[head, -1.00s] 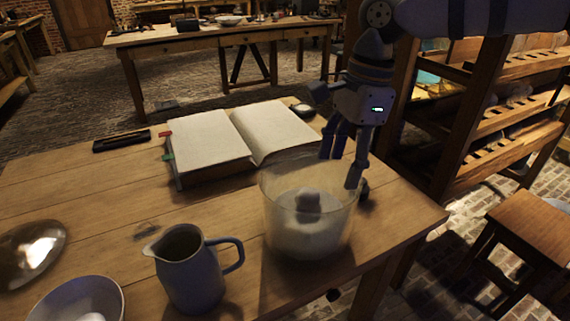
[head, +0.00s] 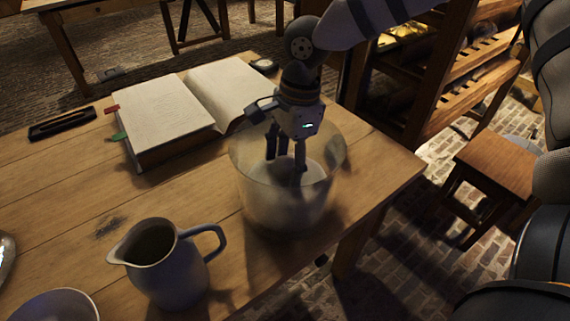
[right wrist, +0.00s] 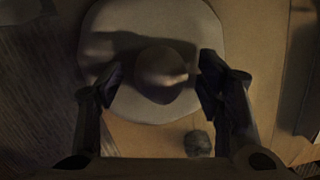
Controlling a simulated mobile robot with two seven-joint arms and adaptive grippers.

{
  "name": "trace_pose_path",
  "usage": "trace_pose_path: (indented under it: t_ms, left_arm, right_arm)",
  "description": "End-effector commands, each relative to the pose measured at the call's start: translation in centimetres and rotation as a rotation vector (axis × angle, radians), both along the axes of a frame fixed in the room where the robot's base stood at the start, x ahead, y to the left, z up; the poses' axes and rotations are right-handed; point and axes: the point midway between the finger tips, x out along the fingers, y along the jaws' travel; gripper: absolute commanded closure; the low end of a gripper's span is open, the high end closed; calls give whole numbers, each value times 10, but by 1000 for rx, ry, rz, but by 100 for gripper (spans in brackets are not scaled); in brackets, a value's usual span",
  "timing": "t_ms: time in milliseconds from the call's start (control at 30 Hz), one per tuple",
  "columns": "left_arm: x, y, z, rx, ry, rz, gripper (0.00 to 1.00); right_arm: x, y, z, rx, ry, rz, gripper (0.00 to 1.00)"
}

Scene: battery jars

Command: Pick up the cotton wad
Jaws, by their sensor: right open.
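A clear, wide jar (head: 262,205) stands near the table's right end with pale material (head: 315,172) inside. My right gripper (head: 285,165) points down into the jar mouth, open, with its fingers apart. In the right wrist view a rounded lump (right wrist: 163,70), which looks like the cotton wad, lies on a pale disc (right wrist: 150,17). It sits ahead of and between the fingertips of my right gripper (right wrist: 160,80), with no clear contact. In the head view the fingers and jar wall mostly hide the lump. My left gripper is not in view.
A grey jug (head: 165,265) stands left of the jar, and a bowl (head: 55,308) is at the lower left. An open book (head: 165,120) lies behind. In the right wrist view a small dark fuzzy thing (right wrist: 198,143) lies near the jar. A stool (head: 495,165) is to the right.

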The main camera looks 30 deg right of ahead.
Motion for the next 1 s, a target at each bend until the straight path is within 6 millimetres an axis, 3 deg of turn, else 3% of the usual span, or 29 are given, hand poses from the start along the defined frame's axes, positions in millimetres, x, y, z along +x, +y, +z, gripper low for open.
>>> trace_pose_path:
  t_ms: [133,300,333,767,900,1000]
  left_arm:
    - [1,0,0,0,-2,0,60]
    - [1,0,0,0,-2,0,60]
    - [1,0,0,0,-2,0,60]
    - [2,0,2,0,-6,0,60]
    - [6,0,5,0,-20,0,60]
    - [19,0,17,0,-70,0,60]
  right_arm:
    - [0,0,2,0,-2,1,40]
    - [0,0,2,0,-2,1,74]
    - [0,0,2,0,-2,1,76]
    - [1,0,10,0,-5,0,76]
    - [1,0,38,1,-11,1,76]
    - [-21,8,70,2,-22,5,76]
